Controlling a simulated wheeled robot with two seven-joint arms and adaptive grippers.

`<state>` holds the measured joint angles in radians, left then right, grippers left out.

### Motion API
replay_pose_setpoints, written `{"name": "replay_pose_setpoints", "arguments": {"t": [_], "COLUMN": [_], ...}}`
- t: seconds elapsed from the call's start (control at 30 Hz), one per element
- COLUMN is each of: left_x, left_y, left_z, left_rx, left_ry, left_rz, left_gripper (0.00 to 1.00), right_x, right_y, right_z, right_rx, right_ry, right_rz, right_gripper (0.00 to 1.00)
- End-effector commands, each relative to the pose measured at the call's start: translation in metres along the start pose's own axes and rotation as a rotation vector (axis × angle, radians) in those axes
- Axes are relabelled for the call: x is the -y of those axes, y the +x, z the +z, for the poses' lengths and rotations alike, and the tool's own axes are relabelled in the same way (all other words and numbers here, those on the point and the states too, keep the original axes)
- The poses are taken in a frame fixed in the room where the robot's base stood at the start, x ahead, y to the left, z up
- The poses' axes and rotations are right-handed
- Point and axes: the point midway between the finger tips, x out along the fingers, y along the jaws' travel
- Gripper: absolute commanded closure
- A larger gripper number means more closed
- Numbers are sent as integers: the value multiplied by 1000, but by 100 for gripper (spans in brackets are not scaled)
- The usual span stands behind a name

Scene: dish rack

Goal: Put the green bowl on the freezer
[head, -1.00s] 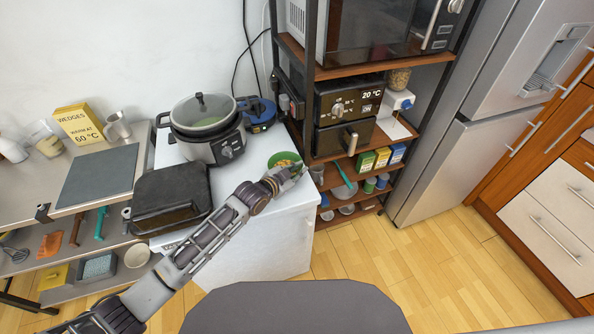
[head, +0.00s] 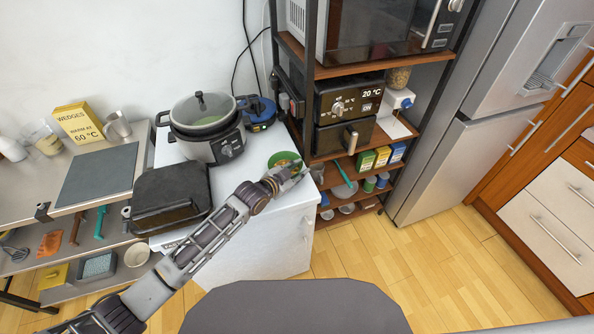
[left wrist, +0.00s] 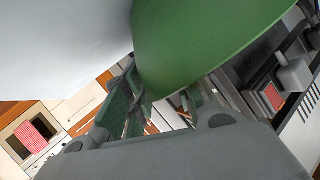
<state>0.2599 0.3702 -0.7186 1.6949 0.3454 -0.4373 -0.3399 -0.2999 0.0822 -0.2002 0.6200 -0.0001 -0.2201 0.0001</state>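The green bowl (head: 283,157), with food in it, is at the right end of the white freezer's top (head: 254,160), next to the shelf rack. My left gripper (head: 290,173) is at the bowl's near side, its fingertips parted. In the left wrist view the bowl's green outer wall (left wrist: 200,45) fills the upper middle, close to the fingers (left wrist: 152,105), which stand apart on either side of its lower edge. Whether a finger still touches the bowl is hard to tell. My right gripper is not in view.
A pot cooker (head: 205,130), a black appliance (head: 170,198) and a blue device (head: 258,112) also stand on the freezer. A metal shelf rack (head: 385,62) rises right beside the bowl. Bare top shows between the cooker and the bowl.

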Motion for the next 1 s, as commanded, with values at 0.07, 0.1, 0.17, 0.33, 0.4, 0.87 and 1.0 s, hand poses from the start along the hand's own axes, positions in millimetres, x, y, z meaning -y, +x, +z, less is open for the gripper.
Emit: {"name": "replay_pose_setpoints", "arguments": {"t": [0.07,0.1,0.17,0.33,0.4,0.87,1.0], "left_x": [0,0,0,0,0,0,0], "left_y": [0,0,0,0,-1,-28,-42], "left_z": [0,0,0,1,1,1,2], "left_rx": [1,1,1,2,2,1,2], "left_ry": [0,0,0,-1,0,0,-1], "left_rz": [0,0,0,1,1,1,0], "left_gripper": [62,62,62,62,62,62,62], "right_x": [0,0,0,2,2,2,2], "right_y": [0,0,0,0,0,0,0], "right_z": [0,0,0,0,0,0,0], "right_rx": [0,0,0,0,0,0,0], "right_ry": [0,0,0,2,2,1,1], "right_rz": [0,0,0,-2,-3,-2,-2], "right_gripper": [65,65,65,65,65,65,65]}}
